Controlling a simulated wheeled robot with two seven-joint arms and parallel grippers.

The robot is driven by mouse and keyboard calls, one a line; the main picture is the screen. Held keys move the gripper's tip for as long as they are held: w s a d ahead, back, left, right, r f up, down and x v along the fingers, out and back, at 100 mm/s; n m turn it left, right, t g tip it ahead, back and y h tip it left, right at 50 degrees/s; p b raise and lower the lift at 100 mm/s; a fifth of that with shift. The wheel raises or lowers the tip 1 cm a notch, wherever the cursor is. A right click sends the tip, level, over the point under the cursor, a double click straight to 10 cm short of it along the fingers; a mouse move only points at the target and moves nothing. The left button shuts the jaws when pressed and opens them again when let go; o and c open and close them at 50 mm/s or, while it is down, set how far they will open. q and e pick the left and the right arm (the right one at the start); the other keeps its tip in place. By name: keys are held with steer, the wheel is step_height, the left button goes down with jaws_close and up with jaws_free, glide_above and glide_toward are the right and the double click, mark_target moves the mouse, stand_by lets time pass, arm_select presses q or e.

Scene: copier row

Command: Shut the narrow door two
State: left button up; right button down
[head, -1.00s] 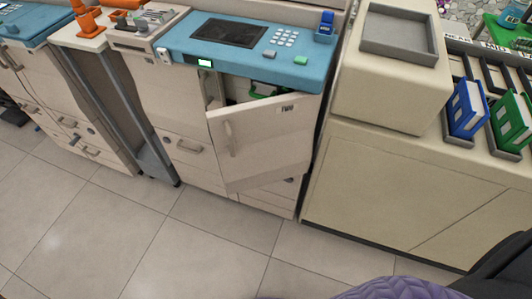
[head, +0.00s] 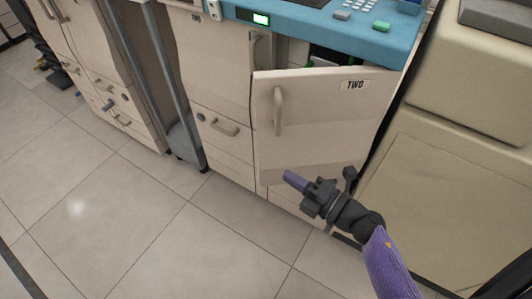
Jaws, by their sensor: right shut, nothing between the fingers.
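The narrow door two (head: 320,125) is a cream panel labelled "TWO" on the front of the blue-topped copier. It stands ajar, swung out from the copier, with a dark gap showing above its top edge. Its vertical handle (head: 278,110) is near its left edge. My right gripper (head: 292,179) is shut and empty, in front of the door's lower edge and below the handle. I cannot tell whether it touches the door. My left gripper is not in view.
The copier's blue top (head: 330,25) overhangs the door. A drawer with a handle (head: 218,125) is left of the door. A cream cabinet (head: 455,190) stands close on the right. The tiled floor (head: 130,220) in front is clear.

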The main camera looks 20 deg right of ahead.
mark_target(258, 144)
steer(key=w+b, duration=0.1)
steer(key=w, duration=0.1)
steer(key=w+a, duration=0.1)
steer(key=w, duration=0.2)
steer(key=w+b, duration=0.1)
steer(key=w, duration=0.2)
steer(key=shift+w+a+b, duration=0.2)
steer(key=shift+a+b, duration=0.1)
steer(key=shift+a, duration=0.1)
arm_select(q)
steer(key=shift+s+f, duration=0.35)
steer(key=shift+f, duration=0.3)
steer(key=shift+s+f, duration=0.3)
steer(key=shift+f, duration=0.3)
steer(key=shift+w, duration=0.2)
